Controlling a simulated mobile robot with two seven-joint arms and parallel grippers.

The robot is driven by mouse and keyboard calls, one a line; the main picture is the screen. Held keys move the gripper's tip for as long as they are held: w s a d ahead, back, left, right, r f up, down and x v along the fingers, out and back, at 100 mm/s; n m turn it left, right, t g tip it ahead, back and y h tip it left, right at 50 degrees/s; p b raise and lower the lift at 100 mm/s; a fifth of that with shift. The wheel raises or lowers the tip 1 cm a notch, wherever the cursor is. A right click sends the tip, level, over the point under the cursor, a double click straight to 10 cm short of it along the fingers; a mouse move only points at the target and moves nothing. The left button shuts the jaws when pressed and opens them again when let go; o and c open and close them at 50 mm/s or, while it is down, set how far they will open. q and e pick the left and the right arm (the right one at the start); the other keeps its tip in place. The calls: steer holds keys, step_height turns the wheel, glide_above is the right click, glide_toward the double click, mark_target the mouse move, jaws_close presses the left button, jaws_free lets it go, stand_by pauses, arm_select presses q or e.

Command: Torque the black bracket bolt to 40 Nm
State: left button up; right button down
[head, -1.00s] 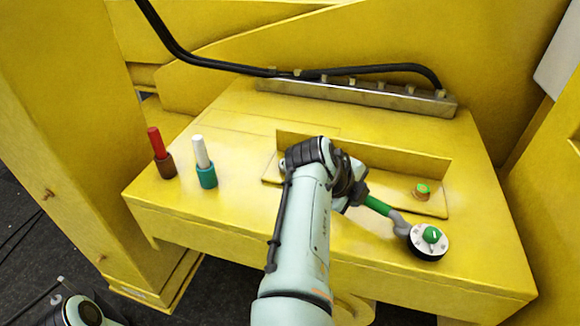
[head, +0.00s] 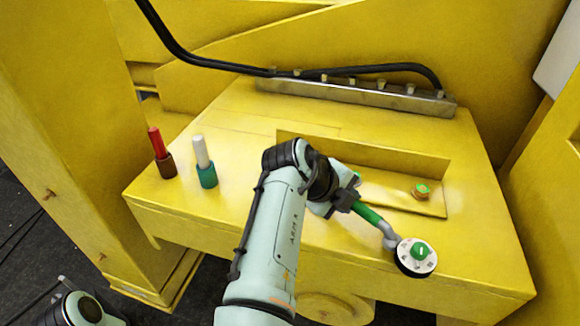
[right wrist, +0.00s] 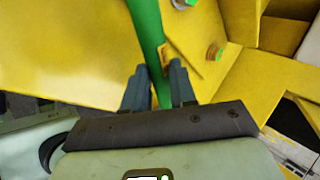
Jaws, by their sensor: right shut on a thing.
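My right gripper (head: 346,198) is shut on the green handle (head: 367,213) of a torque tool. In the right wrist view the green bar (right wrist: 150,45) runs between the fingers (right wrist: 158,88). The tool's round head (head: 416,256) has a white dial face, a black rim and a green knob, near the table's front edge. A brass bolt with a green top (head: 421,191) stands on a yellow angled bracket (head: 395,160), apart from the tool. It also shows in the right wrist view (right wrist: 214,53). No black bracket is clearly seen. My left gripper is not visible.
A red marker (head: 160,145) and a white and teal marker (head: 204,162) stand on the left of the yellow table (head: 235,215). A metal manifold (head: 350,95) with black hoses lies at the back. Yellow walls stand on both sides.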

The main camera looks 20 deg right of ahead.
stand_by(0.4)
steer(key=shift+s+a+m+g, duration=0.25)
steer(key=shift+a+m+g, duration=0.15)
steer(key=shift+a, duration=0.2)
steer(key=shift+s+a+m+g, duration=0.2)
steer(key=shift+a+m+g, duration=0.1)
steer(key=shift+a+m, duration=0.25)
steer(key=shift+a, duration=0.15)
steer(key=shift+s+a+m+g, duration=0.15)
steer(key=shift+a+m+g, duration=0.2)
steer(key=shift+a, duration=0.3)
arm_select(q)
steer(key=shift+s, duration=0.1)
arm_select(e)
steer(key=shift+d+b, duration=0.35)
steer(key=shift+d, duration=0.2)
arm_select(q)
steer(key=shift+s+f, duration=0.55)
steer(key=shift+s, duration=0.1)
arm_select(e)
steer(key=shift+d+n+t, duration=0.3)
steer(key=shift+n+t, duration=0.15)
steer(key=shift+n, duration=0.05)
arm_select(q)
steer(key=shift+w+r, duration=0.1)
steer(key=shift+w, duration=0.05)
arm_select(e)
steer(key=shift+w+r, duration=0.2)
